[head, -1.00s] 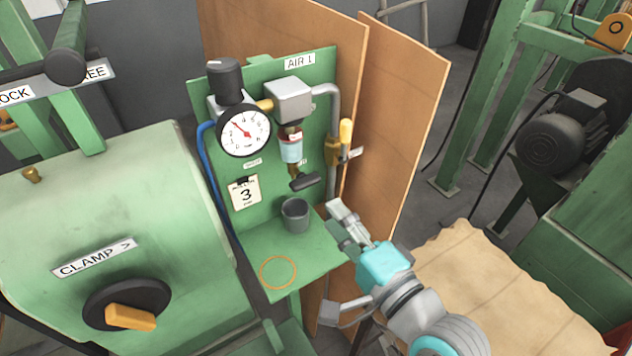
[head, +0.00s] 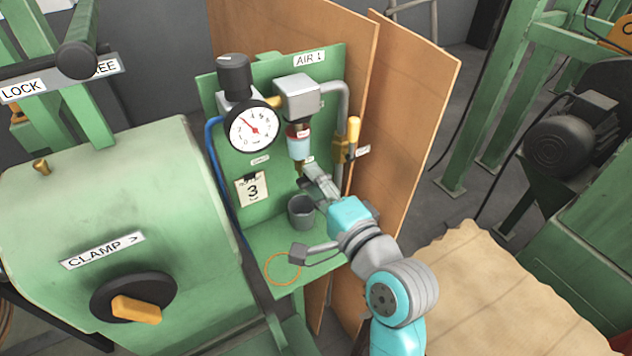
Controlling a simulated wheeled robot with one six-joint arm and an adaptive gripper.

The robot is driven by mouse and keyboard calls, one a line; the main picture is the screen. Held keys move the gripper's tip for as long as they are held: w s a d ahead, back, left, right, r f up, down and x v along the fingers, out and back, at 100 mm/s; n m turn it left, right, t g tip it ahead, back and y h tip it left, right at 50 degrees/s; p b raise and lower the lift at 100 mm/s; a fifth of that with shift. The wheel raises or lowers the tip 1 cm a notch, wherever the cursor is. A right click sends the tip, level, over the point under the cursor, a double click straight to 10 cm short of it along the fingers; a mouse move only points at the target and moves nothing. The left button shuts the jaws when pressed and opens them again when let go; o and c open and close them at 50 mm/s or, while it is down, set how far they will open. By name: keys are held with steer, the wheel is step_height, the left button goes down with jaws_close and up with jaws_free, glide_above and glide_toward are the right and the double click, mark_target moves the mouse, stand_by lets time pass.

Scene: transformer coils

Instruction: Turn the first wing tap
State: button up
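The green AIR 1 panel (head: 225,163) carries a filter with a clear bluish bowl (head: 299,147). A brass stem (head: 298,167) shows beneath the bowl. The black wing tap under the bowl is now largely hidden by my gripper (head: 311,174). My gripper reaches in from the lower right, its fingertips at the wing tap, just below the bowl and above the grey cup. Whether the fingers touch the tap or close around it cannot be made out.
A yellow-handled valve (head: 352,137) on the pipe is close on the right. A gauge (head: 251,128) is at left. Brown boards (head: 408,110) stand behind.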

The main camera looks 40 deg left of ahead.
jaws_close()
steer(key=shift+n, duration=8.9)
steer(key=shift+o, duration=1.2)
jaws_free()
